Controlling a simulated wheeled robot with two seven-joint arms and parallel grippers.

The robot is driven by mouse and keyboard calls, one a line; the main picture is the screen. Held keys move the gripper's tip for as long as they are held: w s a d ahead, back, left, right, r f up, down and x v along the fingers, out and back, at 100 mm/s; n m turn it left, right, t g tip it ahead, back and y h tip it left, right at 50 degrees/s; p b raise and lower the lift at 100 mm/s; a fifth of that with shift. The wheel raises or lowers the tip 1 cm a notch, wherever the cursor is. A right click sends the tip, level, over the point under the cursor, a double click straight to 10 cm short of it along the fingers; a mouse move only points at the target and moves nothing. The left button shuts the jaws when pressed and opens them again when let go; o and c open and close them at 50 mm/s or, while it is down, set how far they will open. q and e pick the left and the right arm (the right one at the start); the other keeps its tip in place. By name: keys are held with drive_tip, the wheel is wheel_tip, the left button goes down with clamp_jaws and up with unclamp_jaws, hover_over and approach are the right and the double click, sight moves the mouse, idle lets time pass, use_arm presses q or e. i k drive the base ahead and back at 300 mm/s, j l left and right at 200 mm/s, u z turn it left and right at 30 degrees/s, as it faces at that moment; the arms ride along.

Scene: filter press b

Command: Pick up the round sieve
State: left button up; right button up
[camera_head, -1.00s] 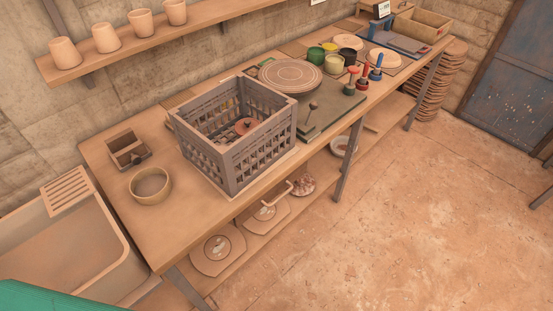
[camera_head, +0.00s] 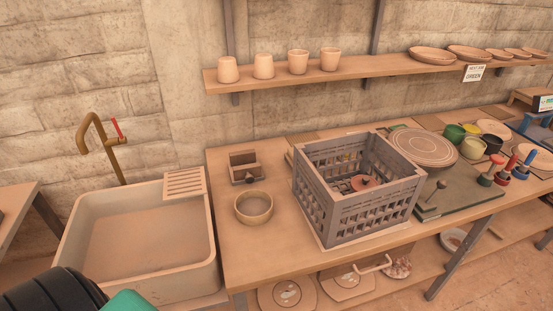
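The round sieve (camera_head: 253,208) looks like a shallow tan ring with a darker inside. It lies on the left part of the wooden workbench (camera_head: 265,264), left of the grey crate. Nothing touches it. Neither of my grippers shows in the head view. A black and green part at the bottom left corner looks like part of my own body.
A grey crate (camera_head: 348,230) with items inside stands right of the sieve. A small wooden box (camera_head: 244,167) is behind it. A sink (camera_head: 140,246) with a brass tap (camera_head: 107,143) is to the left. Cups stand on a wall shelf (camera_head: 283,82). Bench space around the sieve is clear.

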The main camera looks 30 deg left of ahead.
sight(254, 207)
drive_tip(key=u, duration=0.35)
drive_tip(key=k+u, duration=0.15)
drive_tip(key=u, duration=0.6)
drive_tip(key=k+j, duration=0.05)
drive_tip(key=j, duration=0.05)
